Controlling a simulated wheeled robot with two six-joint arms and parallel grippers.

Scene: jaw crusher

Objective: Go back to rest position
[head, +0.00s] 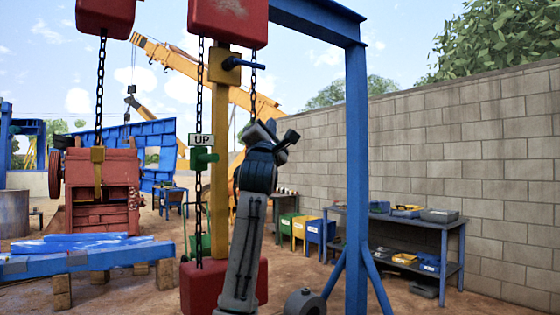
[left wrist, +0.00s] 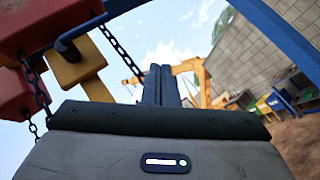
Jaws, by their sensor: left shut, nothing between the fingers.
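My left gripper (head: 268,128) is raised in the middle of the head view, in front of the yellow post (head: 218,120) and a hanging chain. In the left wrist view its two dark fingers (left wrist: 160,86) lie together, pointing up and away, with nothing between them. A blue handle (head: 238,63) on the yellow post is above and left of the gripper, apart from it in the picture. A green piece (head: 203,159) below the "UP" sign (head: 201,140) is to its left. My right gripper is in neither view.
A blue gantry frame (head: 356,150) stands right of my arm. Red blocks (head: 228,20) and chains hang close by. The red crusher (head: 100,190) is at left. A workbench (head: 445,228) with tool cases stands by the block wall (head: 450,140). Dirt ground is open at right.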

